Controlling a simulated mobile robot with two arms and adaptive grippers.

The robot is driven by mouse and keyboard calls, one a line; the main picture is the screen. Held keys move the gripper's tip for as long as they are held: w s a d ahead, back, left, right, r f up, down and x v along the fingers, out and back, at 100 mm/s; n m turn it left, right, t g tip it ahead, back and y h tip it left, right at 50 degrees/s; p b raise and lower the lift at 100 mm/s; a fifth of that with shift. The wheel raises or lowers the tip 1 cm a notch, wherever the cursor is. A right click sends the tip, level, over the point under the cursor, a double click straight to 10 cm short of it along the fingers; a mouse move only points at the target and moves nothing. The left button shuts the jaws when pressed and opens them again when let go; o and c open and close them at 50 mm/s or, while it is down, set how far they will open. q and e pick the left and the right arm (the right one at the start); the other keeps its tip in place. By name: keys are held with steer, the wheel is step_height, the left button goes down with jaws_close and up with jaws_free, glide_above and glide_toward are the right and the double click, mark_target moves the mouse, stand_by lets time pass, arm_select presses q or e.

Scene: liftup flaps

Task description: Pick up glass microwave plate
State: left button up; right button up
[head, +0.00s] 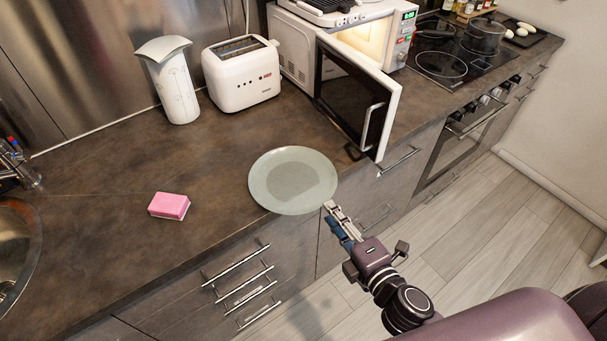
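The glass microwave plate (292,180) is a round, pale green disc. It lies flat on the dark countertop near the front edge, in the middle of the head view. My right gripper (330,207) is at the plate's lower right rim, by the counter's front edge. Its fingers point up and left toward the rim. The fingers look close together, but I cannot tell whether the rim is between them or whether they touch it. My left gripper is not in view.
The white microwave (335,50) stands behind, its door (355,105) swung open right of the plate. A white toaster (242,75), white jug (170,82) and pink sponge (169,206) are to the left. Drawer handles (238,265) stick out below.

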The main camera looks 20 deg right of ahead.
mark_target(321, 205)
steer(key=shift+w+a+p, duration=0.15)
steer(key=shift+w+a, duration=0.05)
steer(key=shift+w, duration=0.35)
steer(key=shift+w+a+p, duration=0.15)
steer(key=shift+w, duration=0.35)
steer(key=x, duration=0.1)
steer(key=p+x, duration=0.1)
steer(key=x, duration=0.2)
steer(key=shift+a+r, duration=0.1)
steer(key=shift+a, duration=0.15)
steer(key=shift+w+a+f+p, duration=0.1)
steer(key=shift+w+f+p, duration=0.2)
steer(key=shift+w, duration=0.25)
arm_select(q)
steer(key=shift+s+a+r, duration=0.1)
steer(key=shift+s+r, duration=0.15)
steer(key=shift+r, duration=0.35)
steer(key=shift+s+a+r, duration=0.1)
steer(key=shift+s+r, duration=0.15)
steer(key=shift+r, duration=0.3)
arm_select(e)
steer(key=shift+c, duration=0.3)
jaws_close()
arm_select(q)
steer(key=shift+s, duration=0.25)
